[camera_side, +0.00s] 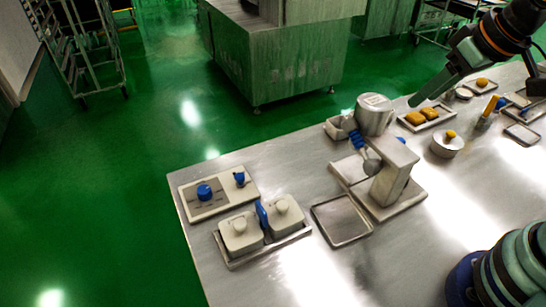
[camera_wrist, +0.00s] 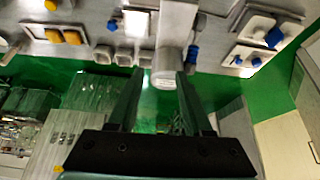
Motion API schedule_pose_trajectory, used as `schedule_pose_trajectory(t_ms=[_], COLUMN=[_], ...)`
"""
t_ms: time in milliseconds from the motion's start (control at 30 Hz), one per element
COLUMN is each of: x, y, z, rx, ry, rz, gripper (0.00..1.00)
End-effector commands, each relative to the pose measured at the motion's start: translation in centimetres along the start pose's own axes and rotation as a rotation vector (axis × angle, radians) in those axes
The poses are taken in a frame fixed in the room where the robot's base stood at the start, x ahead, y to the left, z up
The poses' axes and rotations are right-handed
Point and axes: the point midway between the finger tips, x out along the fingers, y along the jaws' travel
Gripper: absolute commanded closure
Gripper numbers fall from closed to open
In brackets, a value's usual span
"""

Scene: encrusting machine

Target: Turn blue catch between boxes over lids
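Two pale boxes with knobbed lids, a left one (camera_side: 240,234) and a right one (camera_side: 284,215), sit side by side on a metal tray (camera_side: 235,263) in the side view. The blue catch (camera_side: 261,214) stands in the narrow gap between them. In the wrist view the boxes (camera_wrist: 257,25) are at the upper right, with the catch (camera_wrist: 274,37) at their edge; its exact angle is too small to tell. My gripper (camera_side: 413,102) is raised at the upper right of the side view, far from the catch. In the wrist view its fingers (camera_wrist: 160,72) are apart and empty.
A control panel (camera_side: 222,203) with blue knobs lies behind the boxes. The encrusting machine (camera_side: 396,172) and an empty tray (camera_side: 341,222) stand between my gripper and the boxes. A tray of orange-brown pieces (camera_side: 434,122) and a round pot (camera_side: 446,149) are at the right.

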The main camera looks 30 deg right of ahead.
Motion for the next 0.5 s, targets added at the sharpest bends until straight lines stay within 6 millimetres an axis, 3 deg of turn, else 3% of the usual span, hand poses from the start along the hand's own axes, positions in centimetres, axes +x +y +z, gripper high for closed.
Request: schedule_pose_trajectory(t_ms=[33, 67, 100, 267, 500], x=[0.1, 0.1, 0.1, 0.8, 2.6], y=[-0.5, -1.0, -1.7, -5.9, -13.9], z=[-0.4, -0.7, -1.1, -3.5, -5.7], rx=[-0.032, -0.061, -0.106, -0.363, -0.780], ry=[-0.013, -0.022, -0.038, -0.115, -0.221], rz=[-0.009, -0.016, -0.027, -0.089, -0.191], gripper=[0.27, 0.16, 0.12, 0.12, 0.12])
